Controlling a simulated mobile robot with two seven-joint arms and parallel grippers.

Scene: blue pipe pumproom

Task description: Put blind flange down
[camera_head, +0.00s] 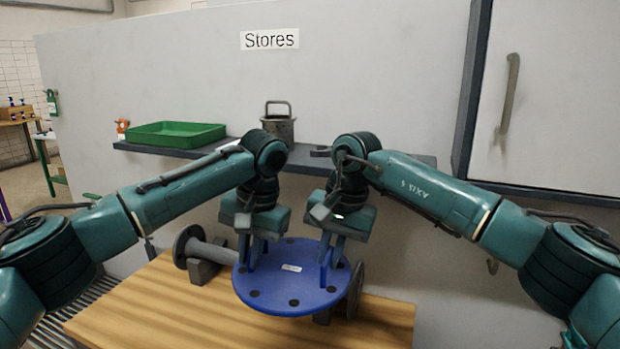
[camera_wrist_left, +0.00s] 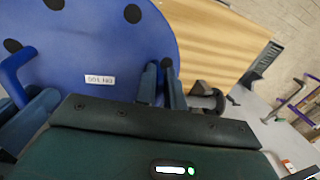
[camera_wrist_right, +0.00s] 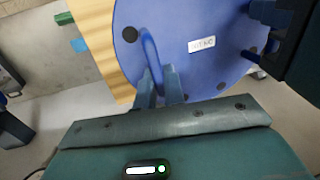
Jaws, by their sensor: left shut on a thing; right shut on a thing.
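The blind flange (camera_head: 293,290) is a round blue disc with dark bolt holes, a white label and two upright blue handles. In the head view it is roughly level, over the wooden bench top (camera_head: 130,308). My left gripper (camera_head: 250,256) is shut on its left handle, and my right gripper (camera_head: 331,256) on its right handle. The disc also shows in the left wrist view (camera_wrist_left: 100,45) and the right wrist view (camera_wrist_right: 185,25). Whether its underside touches anything below is hidden.
A grey pipe piece with a round flange end (camera_head: 186,246) lies on blocks behind the disc. A shelf (camera_head: 150,147) on the wall holds a green tray (camera_head: 175,134) and a metal pot (camera_head: 279,125). The bench's left front is bare.

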